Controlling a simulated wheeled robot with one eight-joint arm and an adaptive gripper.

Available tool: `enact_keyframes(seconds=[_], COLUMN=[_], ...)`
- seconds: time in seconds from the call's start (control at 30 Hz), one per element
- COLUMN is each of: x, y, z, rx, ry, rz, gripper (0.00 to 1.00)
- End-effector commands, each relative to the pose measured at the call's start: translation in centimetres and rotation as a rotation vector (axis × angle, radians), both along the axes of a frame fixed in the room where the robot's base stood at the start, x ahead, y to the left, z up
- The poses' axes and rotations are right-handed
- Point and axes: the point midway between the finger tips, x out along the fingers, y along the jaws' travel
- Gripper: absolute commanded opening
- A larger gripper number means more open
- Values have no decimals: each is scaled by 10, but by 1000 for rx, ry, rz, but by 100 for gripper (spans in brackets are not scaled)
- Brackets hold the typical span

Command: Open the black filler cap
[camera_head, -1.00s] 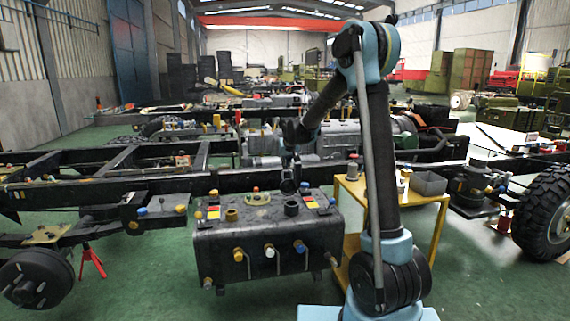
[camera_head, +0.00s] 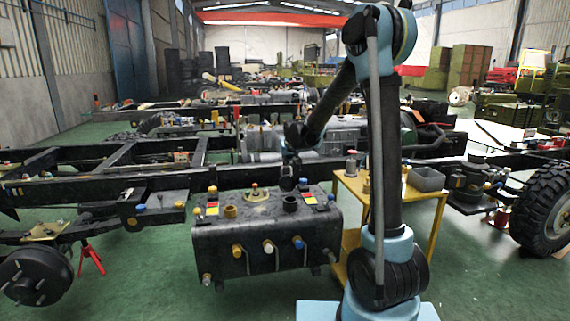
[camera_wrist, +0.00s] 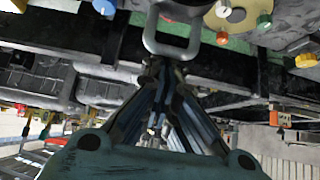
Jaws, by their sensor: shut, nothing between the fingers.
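The black filler cap (camera_head: 290,204) stands on the right part of the top of a dark tank (camera_head: 222,245), between a brass fitting and the tank's right end. In the head view my gripper (camera_head: 288,186) points down just above the cap, and I cannot tell whether they touch. In the wrist view my gripper (camera_wrist: 158,68) has its long fingers brought together, with nothing seen between them. A grey loop (camera_wrist: 148,40) shows just beyond the fingertips. I cannot make out the black cap itself in the wrist view.
A yellow cap (camera_head: 231,212) and a small blue cap (camera_head: 304,182) are on the tank top. Yellow and blue valves stick out of its front. A yellow trolley (camera_head: 433,198) with a grey bin (camera_head: 427,179) stands to the right. A truck frame (camera_head: 90,184) runs behind.

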Motion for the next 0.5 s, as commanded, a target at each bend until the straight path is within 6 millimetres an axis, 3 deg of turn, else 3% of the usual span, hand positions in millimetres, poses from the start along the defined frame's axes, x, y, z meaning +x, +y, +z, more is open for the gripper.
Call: enact_keyframes(seconds=[0.2, 0.5], x=[-26, -33], y=[-7, -9], z=[5, 7], rx=[27, 26], ry=[-95, -94], rz=[2, 1], gripper=[0, 0])
